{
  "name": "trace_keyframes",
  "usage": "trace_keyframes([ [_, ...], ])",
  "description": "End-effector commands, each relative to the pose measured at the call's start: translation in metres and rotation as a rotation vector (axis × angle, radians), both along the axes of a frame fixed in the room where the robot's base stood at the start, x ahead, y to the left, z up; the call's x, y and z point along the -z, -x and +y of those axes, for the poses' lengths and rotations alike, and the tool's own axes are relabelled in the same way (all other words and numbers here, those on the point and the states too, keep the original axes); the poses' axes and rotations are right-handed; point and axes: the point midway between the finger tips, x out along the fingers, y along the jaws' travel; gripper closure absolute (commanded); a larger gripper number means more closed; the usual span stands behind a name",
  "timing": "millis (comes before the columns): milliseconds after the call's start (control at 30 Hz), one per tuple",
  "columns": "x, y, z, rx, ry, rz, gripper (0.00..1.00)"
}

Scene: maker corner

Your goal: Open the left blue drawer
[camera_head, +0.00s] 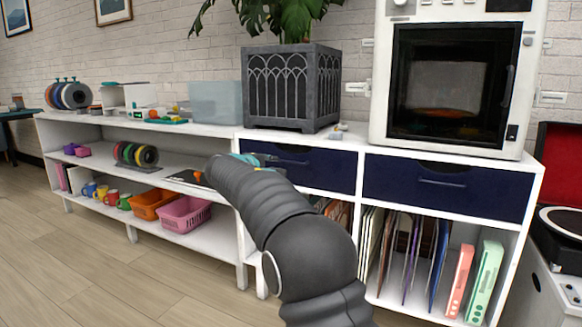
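The left blue drawer (325,170) is a dark navy front in the white shelf unit, below the planter. It looks shut, flush with the frame. My dark grey arm rises from the bottom centre and covers the drawer's lower left area. My gripper (258,160) is at the arm's far end, in front of the left part of this drawer, near its handle. Only small teal and dark parts of it show past the arm. I cannot tell whether it touches the handle or whether its fingers are open.
The right blue drawer (445,187) is shut, under a white oven-like machine (455,75). A grey planter (290,88) stands above the left drawer. Records and folders (405,245) fill the shelf below. Baskets (185,213) sit on the left shelf. The wooden floor (90,275) is clear.

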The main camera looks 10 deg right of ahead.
Motion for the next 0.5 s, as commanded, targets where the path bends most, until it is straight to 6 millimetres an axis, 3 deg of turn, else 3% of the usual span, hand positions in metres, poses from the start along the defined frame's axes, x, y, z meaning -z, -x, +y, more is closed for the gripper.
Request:
trace_keyframes([
  [500, 0.017, -0.069, -0.052, 0.003, -0.001, 0.001, 0.79],
])
